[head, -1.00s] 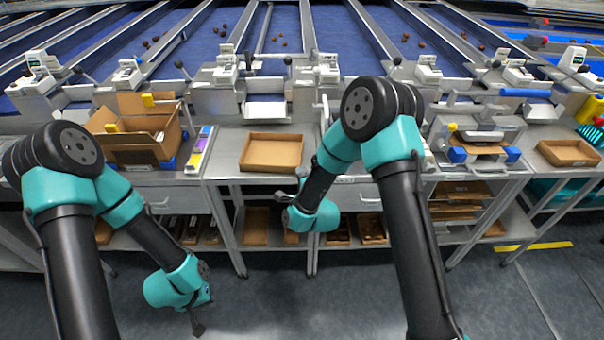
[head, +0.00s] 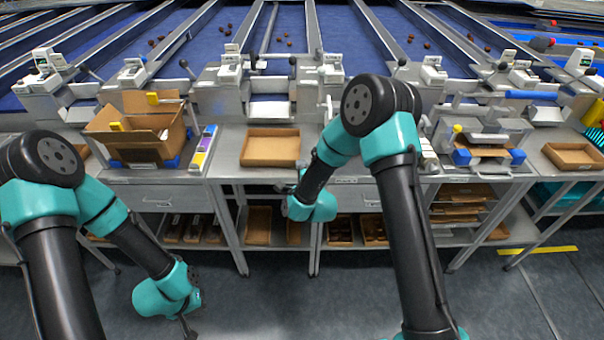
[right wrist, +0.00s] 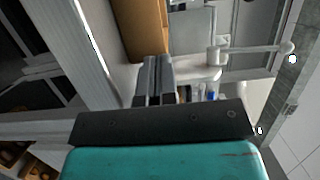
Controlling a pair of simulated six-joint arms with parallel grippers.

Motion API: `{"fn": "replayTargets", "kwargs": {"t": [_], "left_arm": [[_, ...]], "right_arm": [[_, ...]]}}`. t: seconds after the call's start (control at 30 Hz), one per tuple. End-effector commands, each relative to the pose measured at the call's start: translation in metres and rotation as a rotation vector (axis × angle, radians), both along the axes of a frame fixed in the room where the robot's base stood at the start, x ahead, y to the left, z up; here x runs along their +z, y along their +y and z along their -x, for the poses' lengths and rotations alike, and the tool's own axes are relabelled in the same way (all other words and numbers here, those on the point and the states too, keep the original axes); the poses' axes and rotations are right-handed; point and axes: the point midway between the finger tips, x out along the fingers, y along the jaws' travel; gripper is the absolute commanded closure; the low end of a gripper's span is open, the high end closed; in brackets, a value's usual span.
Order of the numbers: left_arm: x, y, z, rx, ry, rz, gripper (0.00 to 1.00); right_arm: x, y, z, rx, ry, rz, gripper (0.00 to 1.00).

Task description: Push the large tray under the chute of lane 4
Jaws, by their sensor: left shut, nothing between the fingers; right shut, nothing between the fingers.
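A shallow brown cardboard tray (head: 271,164) lies flat on the grey bench below the middle chute (head: 268,110), a little in front of it. Another brown tray (head: 572,166) lies on the bench at the far right. No lane number is legible. My right gripper (head: 283,188) is at the bench's front edge, in front of the middle tray and apart from it. In the right wrist view the shut, empty fingers (right wrist: 152,65) point toward a brown tray wall (right wrist: 140,25). My left gripper (head: 188,331) hangs low over the floor, shut and empty, away from the trays.
An open cardboard box (head: 140,140) stands left of the middle tray, with a coloured strip holder (head: 203,150) between them. A metal device with blue corners (head: 485,150) stands on the right. Lower shelves hold more trays (head: 258,225). The bench right of the middle tray is largely hidden by my arm.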

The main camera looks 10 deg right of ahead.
Motion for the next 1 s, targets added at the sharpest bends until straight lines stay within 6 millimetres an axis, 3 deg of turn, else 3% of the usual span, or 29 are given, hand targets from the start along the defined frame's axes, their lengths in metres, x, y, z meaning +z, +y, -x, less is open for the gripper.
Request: {"fn": "replayTargets", "kwargs": {"t": [0.17, 0.37, 1.0], "left_arm": [[0.0, 0.0, 0.0, 0.0, 0.0, 0.0, 1.0], [0.0, 0.0, 0.0, 0.0, 0.0, 0.0, 1.0], [0.0, 0.0, 0.0, 0.0, 0.0, 0.0, 1.0]], "right_arm": [[0.0, 0.001, 0.002, 0.001, 0.0, 0.0, 1.0], [0.0, 0.005, 0.018, 0.01, 0.001, 0.0, 1.0], [-0.001, -0.001, 0.126, 0.02, 0.002, 0.001, 1.0]]}}
